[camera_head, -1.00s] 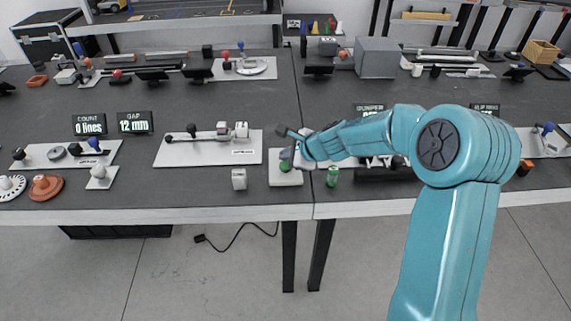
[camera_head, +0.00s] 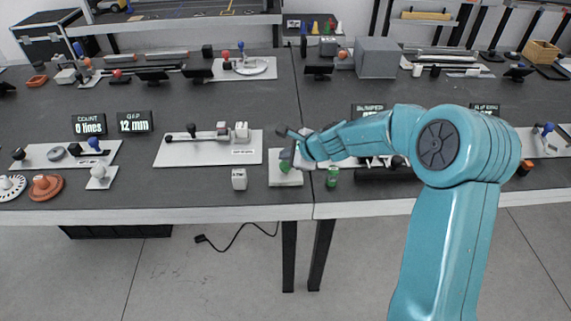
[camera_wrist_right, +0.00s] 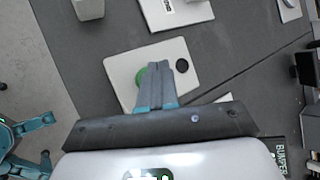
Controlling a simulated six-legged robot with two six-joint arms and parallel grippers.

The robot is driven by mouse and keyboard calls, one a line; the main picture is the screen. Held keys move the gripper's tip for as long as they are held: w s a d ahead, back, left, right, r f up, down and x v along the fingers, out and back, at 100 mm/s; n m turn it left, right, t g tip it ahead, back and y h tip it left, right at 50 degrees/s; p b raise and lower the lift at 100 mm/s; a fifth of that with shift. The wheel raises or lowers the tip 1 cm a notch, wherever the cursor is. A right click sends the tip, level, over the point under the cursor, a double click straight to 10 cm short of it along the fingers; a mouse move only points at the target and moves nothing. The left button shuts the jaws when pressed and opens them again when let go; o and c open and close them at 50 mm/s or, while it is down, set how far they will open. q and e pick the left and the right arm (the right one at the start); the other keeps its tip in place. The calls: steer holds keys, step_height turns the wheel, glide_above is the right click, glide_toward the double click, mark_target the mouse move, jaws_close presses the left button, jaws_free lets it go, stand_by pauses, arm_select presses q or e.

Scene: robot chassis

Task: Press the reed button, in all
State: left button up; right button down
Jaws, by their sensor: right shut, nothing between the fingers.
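A green button (camera_head: 284,167) sits on a small white plate (camera_head: 285,181) near the front edge of the table. In the wrist view the green button (camera_wrist_right: 141,77) shows beside and partly behind my fingers, on the white plate (camera_wrist_right: 120,66) with a dark round spot at its other side. My right gripper (camera_head: 287,160) is shut and empty, its fingers pointing down over the button. Its fingertips (camera_wrist_right: 159,66) overlap the button's edge in the wrist view; whether they touch it I cannot tell.
A small white block (camera_head: 239,179) stands left of the plate, and a green cylinder (camera_head: 332,176) stands to its right. A long white board with a rod (camera_head: 190,154) lies behind left. Displays reading "0 lines" (camera_head: 89,125) and "12 mm" (camera_head: 134,122) stand further left.

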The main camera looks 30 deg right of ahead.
steer(key=shift+f, duration=0.1)
steer(key=shift+f+b, duration=0.35)
steer(key=shift+b, duration=0.05)
steer(key=shift+f+b, duration=0.5)
steer(key=shift+b, duration=0.05)
stand_by(0.7)
steer(key=shift+r, duration=0.1)
steer(key=shift+r+p, duration=0.8)
steer(key=shift+p, duration=0.1)
step_height(320, 180, up, 5)
steer(key=p, duration=0.5)
steer(key=shift+r, duration=0.1)
